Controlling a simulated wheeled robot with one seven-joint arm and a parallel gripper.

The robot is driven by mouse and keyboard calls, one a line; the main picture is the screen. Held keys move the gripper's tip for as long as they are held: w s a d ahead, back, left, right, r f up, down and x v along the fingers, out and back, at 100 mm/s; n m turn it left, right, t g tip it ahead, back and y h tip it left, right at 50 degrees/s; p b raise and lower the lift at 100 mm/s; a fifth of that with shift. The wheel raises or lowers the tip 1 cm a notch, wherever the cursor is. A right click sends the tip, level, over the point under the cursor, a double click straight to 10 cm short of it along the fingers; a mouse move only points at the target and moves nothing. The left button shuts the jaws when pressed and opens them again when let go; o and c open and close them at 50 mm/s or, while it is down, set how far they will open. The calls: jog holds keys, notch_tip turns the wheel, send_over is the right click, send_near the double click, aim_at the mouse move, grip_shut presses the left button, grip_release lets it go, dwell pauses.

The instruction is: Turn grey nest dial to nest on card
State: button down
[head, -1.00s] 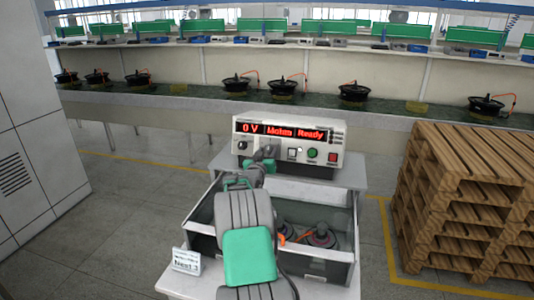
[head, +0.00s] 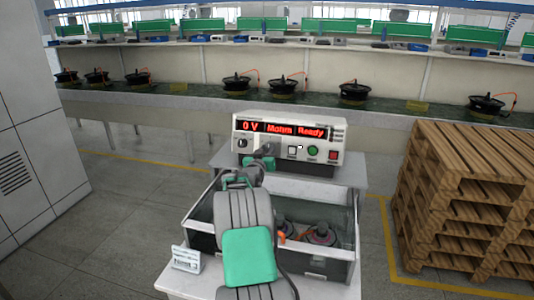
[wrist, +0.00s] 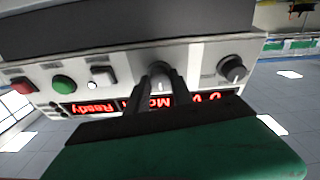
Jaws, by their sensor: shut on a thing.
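The tester (head: 290,140) stands on the table behind the bin, its red display reading "0 V", "Mohm" and "Ready". The grey dial (wrist: 160,68) is at the middle of its panel in the wrist view, which shows the panel upside down. My gripper (wrist: 160,82) is shut on this dial, with a dark finger on either side. In the head view my gripper (head: 265,152) is at the panel front, and my arm hides the dial there. The dial's pointer setting is not readable. The white card (head: 186,259) stands front left; it reads "Nest 3" in the earlier picture.
A second, dark knob (wrist: 233,68), a white button (wrist: 103,75), a green button (wrist: 63,84) and a red button (wrist: 22,86) share the panel. The open bin (head: 330,268) holds motor parts below my arm. Wooden pallets (head: 465,200) stand at the right.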

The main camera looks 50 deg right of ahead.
jog(key=m+b, duration=0.2)
jog(key=b, duration=0.2)
jog(key=m+g+b, duration=0.1)
jog(key=m+b, duration=0.1)
jog(key=b, duration=0.2)
jog(key=f+m+b, duration=0.1)
jog(key=m+b, duration=0.1)
jog(key=b, duration=0.1)
jog(key=shift+w+g+h+b, duration=0.15)
jog(key=shift+g+h+b, duration=0.15)
jog(key=shift+g+b, duration=0.1)
jog(key=m+b, duration=0.1)
jog(key=m+g+b, duration=0.1)
jog(key=m, duration=0.1)
jog(key=shift+r+b, duration=0.25)
jog(key=shift+b, duration=0.15)
jog(key=shift+r+m+g+b, duration=0.2)
jog(key=shift+m+g+b, duration=0.15)
jog(key=shift+m, duration=0.8)
jog(key=shift+r+m+g+b, duration=0.15)
jog(key=shift+m+g+b, duration=0.15)
jog(key=shift+m, duration=0.85)
jog(key=c, duration=1.1)
grip_release()
jog(key=shift+w, duration=0.1)
jog(key=shift+a, duration=0.15)
